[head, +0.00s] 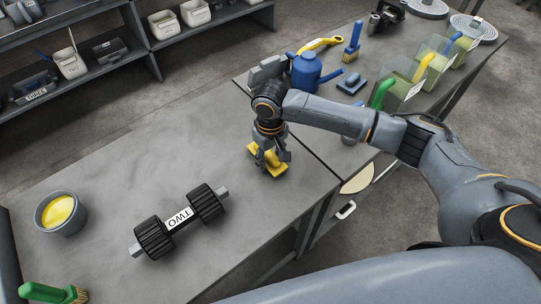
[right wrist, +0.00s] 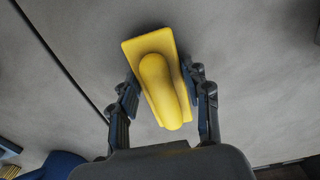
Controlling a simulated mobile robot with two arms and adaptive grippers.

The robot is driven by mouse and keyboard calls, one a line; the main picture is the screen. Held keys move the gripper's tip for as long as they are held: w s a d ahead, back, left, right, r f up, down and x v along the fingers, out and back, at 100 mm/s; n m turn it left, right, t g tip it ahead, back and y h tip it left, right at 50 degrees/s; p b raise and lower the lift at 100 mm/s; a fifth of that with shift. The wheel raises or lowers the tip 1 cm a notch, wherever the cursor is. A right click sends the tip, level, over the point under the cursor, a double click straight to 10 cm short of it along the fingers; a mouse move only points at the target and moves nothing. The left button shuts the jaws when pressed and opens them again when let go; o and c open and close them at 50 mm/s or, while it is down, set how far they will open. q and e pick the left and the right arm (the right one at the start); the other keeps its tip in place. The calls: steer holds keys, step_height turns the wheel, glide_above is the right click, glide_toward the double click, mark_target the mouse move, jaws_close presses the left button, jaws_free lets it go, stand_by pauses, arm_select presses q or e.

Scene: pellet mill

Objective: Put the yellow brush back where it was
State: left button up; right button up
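The yellow brush (head: 279,170) lies on the grey table top, close to the seam between the two tables. My right gripper (head: 270,158) is directly above it, pointing down, with its fingers spread on either side. In the right wrist view, the yellow brush (right wrist: 158,90) sits between the two fingertips (right wrist: 160,82), its rounded handle toward the camera and its block turned slightly against the fingers. The fingertips are close to the block's edges; whether they touch it is not clear. My left gripper is not in view.
A black dumbbell marked TWO (head: 180,219), a bowl of yellow material (head: 61,213) and a green brush (head: 53,293) are on the near table. The far table holds a blue jug (head: 307,73), a blue brush (head: 353,42) and several clear bins (head: 401,92). Table space left of my gripper is clear.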

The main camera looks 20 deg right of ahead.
mark_target(270, 155)
steer(key=o, duration=0.3)
steer(key=shift+r, duration=0.1)
step_height(270, 155, up, 12)
steer(key=shift+r+b, duration=0.1)
steer(key=shift+b, duration=0.7)
